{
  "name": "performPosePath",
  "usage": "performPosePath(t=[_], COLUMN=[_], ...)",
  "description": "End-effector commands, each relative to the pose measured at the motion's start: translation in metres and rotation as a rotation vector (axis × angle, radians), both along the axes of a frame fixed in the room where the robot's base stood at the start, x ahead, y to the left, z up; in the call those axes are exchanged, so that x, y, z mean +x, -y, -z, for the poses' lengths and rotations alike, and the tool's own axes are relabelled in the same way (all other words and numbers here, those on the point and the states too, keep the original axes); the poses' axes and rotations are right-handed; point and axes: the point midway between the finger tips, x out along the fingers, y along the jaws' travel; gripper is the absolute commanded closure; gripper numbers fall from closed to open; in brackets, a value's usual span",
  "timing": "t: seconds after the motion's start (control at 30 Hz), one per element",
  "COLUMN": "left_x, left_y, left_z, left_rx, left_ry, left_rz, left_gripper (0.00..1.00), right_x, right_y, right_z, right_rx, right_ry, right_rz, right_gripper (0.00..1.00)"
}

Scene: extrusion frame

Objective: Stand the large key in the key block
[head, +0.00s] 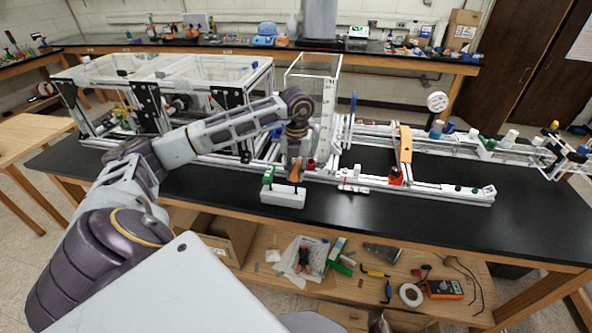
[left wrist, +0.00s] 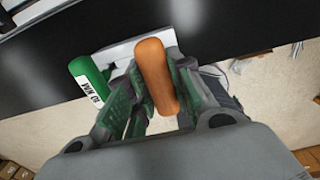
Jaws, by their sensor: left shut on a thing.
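The key block (head: 283,196) is a pale grey block near the front edge of the black table; part of it shows behind the fingers in the left wrist view (left wrist: 120,52). A green-handled key (head: 267,176) stands at its left end and has a white label in the left wrist view (left wrist: 88,80). My left gripper (head: 296,170) is above the block's right part, shut on an orange-handled key (left wrist: 155,75), likely the large key. The orange handle looks about upright in the head view. Its lower end is hidden, so I cannot tell whether it is inside the block. My right gripper is out of view.
The aluminium extrusion frame (head: 440,190) runs along the table behind the block, with a clear upright panel (head: 325,100) close behind my left gripper. An orange bracket (head: 405,143) stands to the right. The black table (head: 400,220) is clear in front and right of the block.

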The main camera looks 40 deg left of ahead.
Motion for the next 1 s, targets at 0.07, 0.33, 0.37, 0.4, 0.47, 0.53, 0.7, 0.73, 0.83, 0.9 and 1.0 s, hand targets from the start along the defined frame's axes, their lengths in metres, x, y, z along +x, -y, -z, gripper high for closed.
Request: performPosePath(t=[0.07, 0.33, 0.37, 0.4, 0.47, 0.53, 0.7, 0.73, 0.83, 0.9, 1.0], left_x=[0.0, 0.0, 0.0, 0.0, 0.0, 0.0, 0.0, 0.0, 0.0, 0.0, 0.0], left_y=[0.0, 0.0, 0.0, 0.0, 0.0, 0.0, 0.0, 0.0, 0.0, 0.0, 0.0], left_z=[0.002, 0.007, 0.007, 0.008, 0.009, 0.01, 0.014, 0.014, 0.016, 0.017, 0.019], left_rx=[0.0, 0.0, 0.0, 0.0, 0.001, 0.001, 0.001, 0.001, 0.001, 0.001, 0.001], left_ry=[0.0, 0.0, 0.0, 0.0, 0.0, 0.0, 0.0, 0.0, 0.0, 0.0, 0.0], left_rz=[0.0, 0.0, 0.0, 0.0, 0.0, 0.0, 0.0, 0.0, 0.0, 0.0, 0.0], left_gripper=[1.0, 1.0, 1.0, 1.0, 1.0, 1.0, 1.0, 1.0, 1.0, 1.0, 1.0], right_x=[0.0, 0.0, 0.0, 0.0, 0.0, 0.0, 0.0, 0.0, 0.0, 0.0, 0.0], right_y=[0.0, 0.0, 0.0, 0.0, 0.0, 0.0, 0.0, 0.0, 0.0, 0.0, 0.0], right_z=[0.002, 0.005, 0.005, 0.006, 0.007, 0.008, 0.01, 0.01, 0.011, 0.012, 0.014], right_rx=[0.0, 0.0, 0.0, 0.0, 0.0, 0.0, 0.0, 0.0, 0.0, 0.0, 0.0], right_ry=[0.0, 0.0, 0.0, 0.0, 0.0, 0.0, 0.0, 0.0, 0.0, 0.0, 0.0], right_rz=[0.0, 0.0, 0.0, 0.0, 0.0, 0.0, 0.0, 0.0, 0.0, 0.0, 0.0], right_gripper=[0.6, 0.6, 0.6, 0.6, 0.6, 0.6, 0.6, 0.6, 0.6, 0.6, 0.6])
